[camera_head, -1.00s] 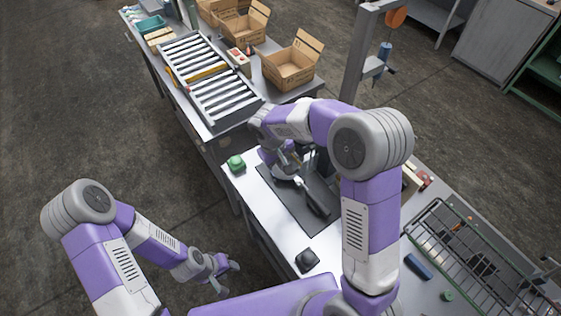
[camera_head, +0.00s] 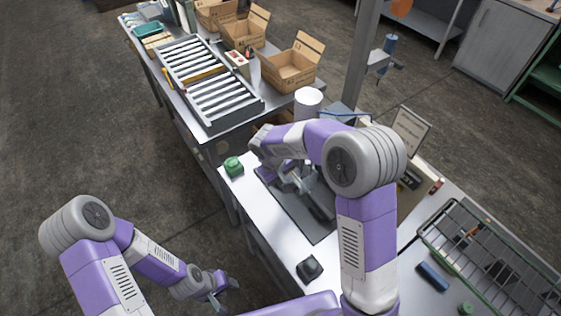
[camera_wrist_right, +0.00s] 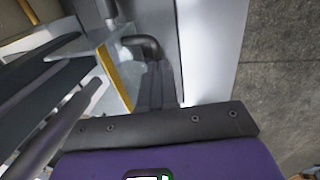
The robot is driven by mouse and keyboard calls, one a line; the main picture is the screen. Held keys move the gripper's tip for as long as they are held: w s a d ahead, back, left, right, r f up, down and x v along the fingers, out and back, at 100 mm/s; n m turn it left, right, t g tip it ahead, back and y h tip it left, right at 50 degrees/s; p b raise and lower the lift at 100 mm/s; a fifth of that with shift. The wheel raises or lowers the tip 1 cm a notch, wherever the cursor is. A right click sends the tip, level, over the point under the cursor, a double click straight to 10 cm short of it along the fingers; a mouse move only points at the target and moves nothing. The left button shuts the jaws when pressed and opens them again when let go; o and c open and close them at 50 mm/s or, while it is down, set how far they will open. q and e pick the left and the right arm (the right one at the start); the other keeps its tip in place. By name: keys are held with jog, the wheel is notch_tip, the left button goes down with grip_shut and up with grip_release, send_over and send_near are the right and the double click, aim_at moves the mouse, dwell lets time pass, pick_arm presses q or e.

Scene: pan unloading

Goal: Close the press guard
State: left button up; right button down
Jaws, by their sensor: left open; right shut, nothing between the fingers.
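The press stands behind my right arm in the head view, mostly hidden; a white cylinder (camera_head: 308,100) shows above the arm. I cannot tell the guard's position for sure in the head view. My right gripper (camera_head: 297,182) is low over the dark mat (camera_head: 318,228). In the right wrist view its fingers (camera_wrist_right: 157,85) are shut and empty, close to a dark bent handle (camera_wrist_right: 145,45). A pale plate with a yellow edge (camera_wrist_right: 115,75) is left of them. My left gripper (camera_head: 222,293) is open and empty, off the bench's left side.
A green button (camera_head: 233,166) and a black knob (camera_head: 309,268) sit on the white bench. A wire rack (camera_head: 490,250) and a sign (camera_head: 411,130) are to the right. A roller conveyor (camera_head: 210,85) and cardboard boxes (camera_head: 290,68) are behind. The floor at left is clear.

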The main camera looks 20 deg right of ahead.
jog(key=shift+s+f, duration=0.3)
jog(key=shift+f, duration=0.15)
notch_tip(320, 180, up, 15)
jog(key=a+p, duration=0.2)
jog(key=shift+s+a+f+p, duration=0.2)
jog(key=shift+a+p, duration=0.1)
jog(key=shift+p, duration=0.1)
